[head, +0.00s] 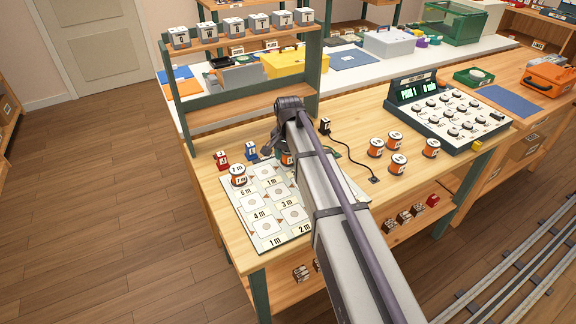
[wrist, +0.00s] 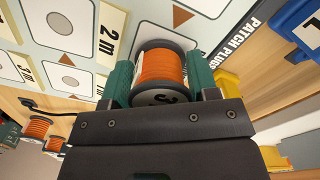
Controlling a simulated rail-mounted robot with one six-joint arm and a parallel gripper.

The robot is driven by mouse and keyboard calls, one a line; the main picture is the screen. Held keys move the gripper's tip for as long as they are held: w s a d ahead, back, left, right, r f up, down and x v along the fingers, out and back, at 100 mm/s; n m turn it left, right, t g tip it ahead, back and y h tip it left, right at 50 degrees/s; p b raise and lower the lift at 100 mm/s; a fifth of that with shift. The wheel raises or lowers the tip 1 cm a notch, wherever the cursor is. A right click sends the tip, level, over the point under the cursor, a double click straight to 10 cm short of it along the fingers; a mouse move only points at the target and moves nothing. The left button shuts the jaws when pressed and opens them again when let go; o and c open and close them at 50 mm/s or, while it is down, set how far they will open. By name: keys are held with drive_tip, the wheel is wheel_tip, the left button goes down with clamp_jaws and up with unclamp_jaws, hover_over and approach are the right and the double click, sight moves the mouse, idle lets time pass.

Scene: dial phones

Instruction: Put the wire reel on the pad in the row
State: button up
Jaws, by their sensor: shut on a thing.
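In the wrist view, my gripper (wrist: 161,78) is shut on an orange wire reel (wrist: 160,66) with dark flanges and a pale label that seems to read 3. One teal finger is on each side. The pale mat (wrist: 215,30) with printed circle pads and length labels is beyond the reel; I cannot tell whether the reel touches it. In the head view, the mat (head: 248,213) lies at the table's left front. My arm hides most of the gripper and the held reel there. Another reel (head: 238,174), marked 7 m, stands at the mat's far left corner.
Several orange reels (head: 397,162) stand on the right of the table, near a dial console (head: 455,108). Red (head: 221,159) and blue (head: 251,151) plugs stand behind the mat. A black cable (head: 350,154) lies right of my arm. A shelf (head: 245,45) rises at the back.

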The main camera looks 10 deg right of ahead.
drive_tip(key=shift+f+p, duration=0.15)
drive_tip(key=shift+p, duration=0.15)
drive_tip(key=shift+f, duration=0.25)
drive_tip(key=o, duration=1)
drive_tip(key=shift+c, duration=0.2)
drive_tip(key=shift+r, duration=0.1)
wheel_tip(320, 180, up, 13)
drive_tip(key=p, duration=1.2)
drive_tip(key=shift+f, duration=0.2)
drive_tip(key=s+n, duration=0.8)
drive_tip(key=s, duration=1.6)
drive_tip(key=shift+s+f, duration=0.15)
drive_tip(key=shift+s, duration=0.05)
